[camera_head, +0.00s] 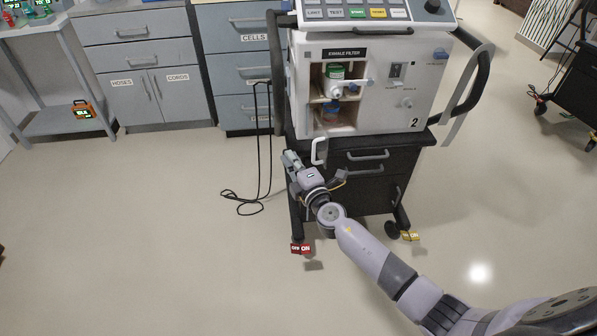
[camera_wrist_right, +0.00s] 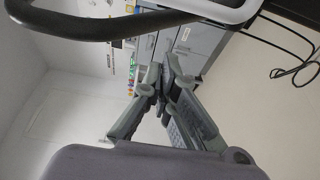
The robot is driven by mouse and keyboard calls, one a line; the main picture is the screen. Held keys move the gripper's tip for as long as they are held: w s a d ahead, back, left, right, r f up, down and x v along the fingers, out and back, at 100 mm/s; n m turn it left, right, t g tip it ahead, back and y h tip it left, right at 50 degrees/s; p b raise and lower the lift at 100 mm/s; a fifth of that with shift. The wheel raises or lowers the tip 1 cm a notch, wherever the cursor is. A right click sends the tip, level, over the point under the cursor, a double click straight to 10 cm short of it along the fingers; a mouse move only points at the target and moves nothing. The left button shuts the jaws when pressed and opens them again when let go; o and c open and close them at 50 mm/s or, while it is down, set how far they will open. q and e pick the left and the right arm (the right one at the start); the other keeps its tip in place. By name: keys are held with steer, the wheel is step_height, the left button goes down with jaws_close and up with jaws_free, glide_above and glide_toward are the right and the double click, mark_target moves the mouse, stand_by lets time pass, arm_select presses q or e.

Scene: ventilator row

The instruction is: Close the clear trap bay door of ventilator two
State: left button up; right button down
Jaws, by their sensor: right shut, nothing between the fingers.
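Ventilator two (camera_head: 425,95), a white unit marked 2, stands on a dark cart. Its bay under the EXHALE FILTER label is open at the front, showing a green-topped filter (camera_head: 335,72) and a trap jar (camera_head: 332,111) inside. A white loop handle (camera_head: 319,151) hangs at the bay's lower left, below the opening; the clear door panel itself is hard to make out. My right gripper (camera_head: 290,158) is left of this handle, apart from it, beside the cart's front. In the right wrist view its fingers (camera_wrist_right: 164,82) are together and empty. My left gripper is out of view.
The cart's drawers (camera_head: 367,160) are just right of my right gripper. A black cable (camera_head: 258,150) hangs to the floor at left. In the wrist view a dark curved bar (camera_wrist_right: 95,24) crosses the top.

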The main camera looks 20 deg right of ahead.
steer(key=d, duration=0.2)
steer(key=s+d, duration=0.1)
steer(key=shift+s+d+f, duration=0.1)
steer(key=shift+d, duration=0.25)
steer(key=shift+d, duration=0.1)
